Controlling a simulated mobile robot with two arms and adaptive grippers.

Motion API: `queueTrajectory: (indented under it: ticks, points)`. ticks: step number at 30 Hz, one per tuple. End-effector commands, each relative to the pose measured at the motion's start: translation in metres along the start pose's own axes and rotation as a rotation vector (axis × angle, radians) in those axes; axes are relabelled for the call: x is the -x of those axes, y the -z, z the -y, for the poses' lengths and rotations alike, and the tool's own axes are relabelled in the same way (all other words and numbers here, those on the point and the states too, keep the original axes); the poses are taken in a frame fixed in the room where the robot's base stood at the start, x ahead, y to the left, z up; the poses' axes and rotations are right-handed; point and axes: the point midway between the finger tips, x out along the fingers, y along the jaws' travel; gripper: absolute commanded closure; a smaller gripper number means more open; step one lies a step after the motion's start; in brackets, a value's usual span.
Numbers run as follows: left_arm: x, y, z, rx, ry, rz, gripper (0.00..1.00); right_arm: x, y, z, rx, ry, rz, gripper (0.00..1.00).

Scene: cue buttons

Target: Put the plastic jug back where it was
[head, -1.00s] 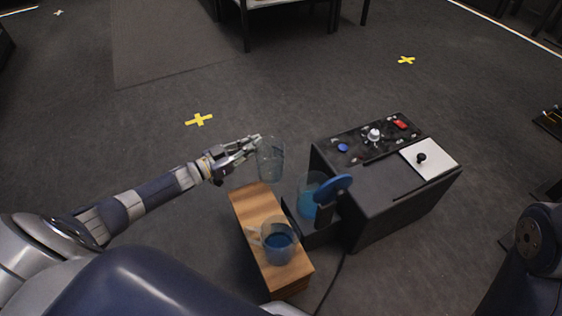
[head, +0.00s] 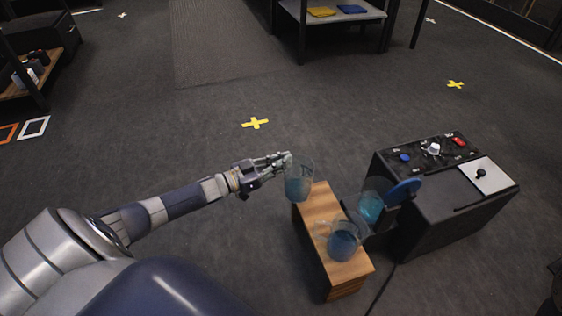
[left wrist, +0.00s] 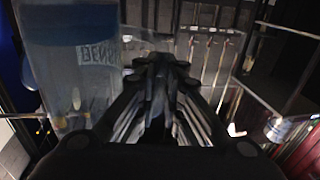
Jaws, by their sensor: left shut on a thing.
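My left gripper (head: 286,162) is shut on a clear plastic jug (head: 298,183) with bluish contents. The jug is roughly upright at the far left corner of the wooden block (head: 308,218); whether it touches the block cannot be told. In the left wrist view the jug (left wrist: 70,75) fills the upper left, with a blue band and dark lettering, beside my gripper fingers (left wrist: 155,75). A second clear jug (head: 343,240) with blue liquid stands on the block's near part. A third blue vessel (head: 370,205) sits beside the dark machine. My right gripper is out of view.
The dark machine (head: 425,220) stands right of the block, with a control panel (head: 428,150), a blue round part (head: 404,190) and a white plate (head: 490,175). A shelf table (head: 335,15) is at the back. The floor beyond the block is open.

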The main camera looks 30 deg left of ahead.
Motion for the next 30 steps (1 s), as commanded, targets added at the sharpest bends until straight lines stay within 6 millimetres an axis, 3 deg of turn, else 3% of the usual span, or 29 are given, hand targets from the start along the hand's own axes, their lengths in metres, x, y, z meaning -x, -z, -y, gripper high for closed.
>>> queueTrajectory:
  ticks: [9, 15, 30]
  points:
    - [0.003, 0.013, -0.015, 0.0, 0.03, 0.001, 1.0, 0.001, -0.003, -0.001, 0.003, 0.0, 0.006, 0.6]
    - [0.007, 0.03, -0.037, 0.004, 0.079, 0.0, 1.0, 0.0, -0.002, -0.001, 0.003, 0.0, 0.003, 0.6]
    - [0.021, 0.111, -0.13, 0.01, 0.305, -0.006, 1.0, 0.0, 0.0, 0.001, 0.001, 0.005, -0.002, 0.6]
